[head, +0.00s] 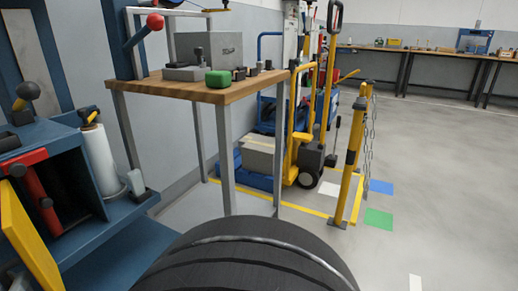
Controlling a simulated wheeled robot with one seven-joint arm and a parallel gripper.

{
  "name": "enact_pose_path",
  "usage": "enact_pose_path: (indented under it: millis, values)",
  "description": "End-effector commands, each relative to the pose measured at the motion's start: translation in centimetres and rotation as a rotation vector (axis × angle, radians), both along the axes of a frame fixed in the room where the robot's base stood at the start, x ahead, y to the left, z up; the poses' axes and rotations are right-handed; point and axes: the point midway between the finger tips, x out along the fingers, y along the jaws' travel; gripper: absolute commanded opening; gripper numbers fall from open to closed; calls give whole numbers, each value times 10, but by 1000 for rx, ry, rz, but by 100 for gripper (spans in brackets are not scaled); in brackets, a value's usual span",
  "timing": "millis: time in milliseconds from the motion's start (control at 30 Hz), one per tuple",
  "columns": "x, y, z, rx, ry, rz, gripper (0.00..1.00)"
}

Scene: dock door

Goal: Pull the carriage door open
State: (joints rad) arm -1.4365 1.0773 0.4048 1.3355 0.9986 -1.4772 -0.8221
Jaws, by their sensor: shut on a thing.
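I cannot make out for certain which part is the carriage door. At the left edge, a blue open-fronted cabinet (130,209) holds a red bar (37,195) with dark knobs. A tilted yellow panel (28,240) stands in front of it at the lower left, cut off by the picture edge. My gripper is not in view, so its contact with anything is hidden. A large dark rounded shape, which seems to be part of my own body, fills the bottom middle and hides the floor there.
A wooden-topped workbench (238,91) stands right of the cabinet, with a grey machine (209,48) and a green block (218,79). Behind it are a yellow hand truck (298,135) and a yellow barrier post (351,160). The floor at right (455,165) is clear.

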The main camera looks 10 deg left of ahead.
Motion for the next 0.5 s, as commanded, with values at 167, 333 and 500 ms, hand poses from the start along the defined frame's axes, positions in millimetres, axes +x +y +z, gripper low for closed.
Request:
enact_pose_path:
  millis: [167, 333, 500]
  values:
    - [5, 1, 4, 6, -8, -19, 0]
    - [5, 1, 5, 8, -9, -19, 0]
    - [6, 1, 5, 8, -10, -18, 19]
